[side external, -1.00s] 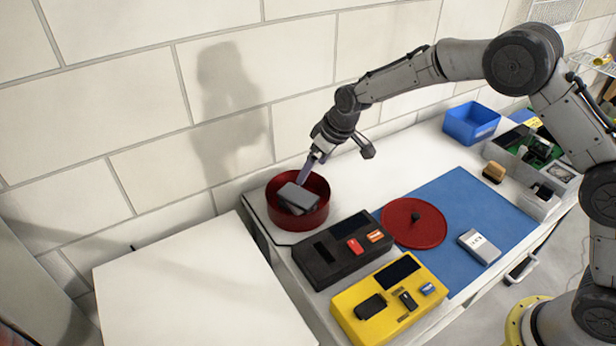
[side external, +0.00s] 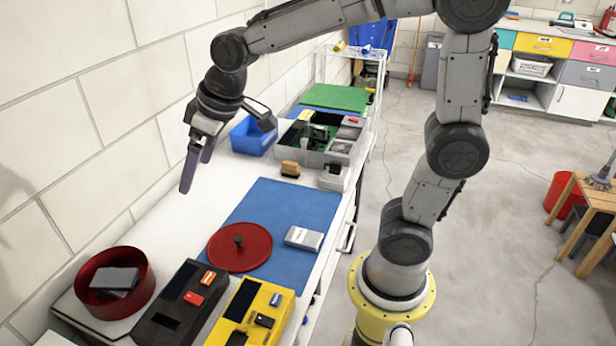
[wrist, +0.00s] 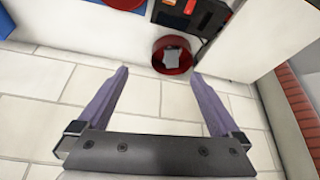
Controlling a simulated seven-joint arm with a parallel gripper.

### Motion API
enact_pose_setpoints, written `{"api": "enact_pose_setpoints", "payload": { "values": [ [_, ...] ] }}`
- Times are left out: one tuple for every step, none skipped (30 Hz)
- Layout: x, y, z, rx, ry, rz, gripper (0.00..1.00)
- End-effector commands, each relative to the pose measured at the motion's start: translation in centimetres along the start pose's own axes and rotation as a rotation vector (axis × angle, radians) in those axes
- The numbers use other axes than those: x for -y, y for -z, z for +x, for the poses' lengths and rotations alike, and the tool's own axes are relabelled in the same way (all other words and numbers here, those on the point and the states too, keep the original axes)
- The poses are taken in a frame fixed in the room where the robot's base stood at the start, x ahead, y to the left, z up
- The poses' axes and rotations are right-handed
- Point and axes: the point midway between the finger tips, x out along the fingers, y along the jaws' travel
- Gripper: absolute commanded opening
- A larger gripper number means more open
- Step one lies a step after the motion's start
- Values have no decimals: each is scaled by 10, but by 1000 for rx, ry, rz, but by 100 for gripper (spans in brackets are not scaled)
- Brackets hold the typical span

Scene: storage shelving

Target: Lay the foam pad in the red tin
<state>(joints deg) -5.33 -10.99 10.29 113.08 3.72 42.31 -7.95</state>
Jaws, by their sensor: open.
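The red tin (side external: 88,295) stands open on the near left end of the white bench. A dark grey foam pad (side external: 115,278) lies in it, tilted, on top of another grey piece; I cannot tell how deep it sits. The tin (wrist: 160,64) and the grey pad (wrist: 172,57) also show in the wrist view. The tin's red lid (side external: 240,250), with a dark knob, lies on the blue mat. My gripper (side external: 196,172) is open and empty, raised above the bench behind the tin, well apart from it.
A black case (side external: 165,325) and a yellow case (side external: 240,325) stand right of the tin. A silver box (side external: 303,238) lies on the blue mat (side external: 290,205). A blue bin (side external: 252,138) and a grey parts tray (side external: 330,140) stand farther back. The bench's left strip is clear.

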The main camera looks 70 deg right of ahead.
Motion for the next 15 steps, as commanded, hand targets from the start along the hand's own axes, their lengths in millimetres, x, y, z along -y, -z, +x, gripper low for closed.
{"api": "enact_pose_setpoints", "payload": {
  "values": [
    [-3, -22, -21, -15, -12, 22, 100],
    [-4, -37, -31, -17, -18, 35, 100],
    [-5, -55, -42, -24, -27, 52, 100],
    [-6, -70, -50, -25, -33, 66, 100],
    [-6, -83, -56, -29, -40, 78, 100],
    [-6, -101, -63, -33, -48, 93, 100],
    [-6, -114, -67, -35, -54, 105, 100],
    [-6, -126, -70, -39, -59, 116, 100],
    [-6, -141, -73, -40, -66, 129, 100],
    [-6, -150, -75, -42, -70, 138, 100],
    [-6, -158, -76, -44, -74, 146, 100],
    [-5, -168, -77, -46, -79, 154, 100],
    [-5, -174, -77, -46, -82, 159, 100],
    [-5, -179, -77, -47, -84, 163, 100],
    [-5, -184, -77, -47, -86, 168, 100]
  ]
}}
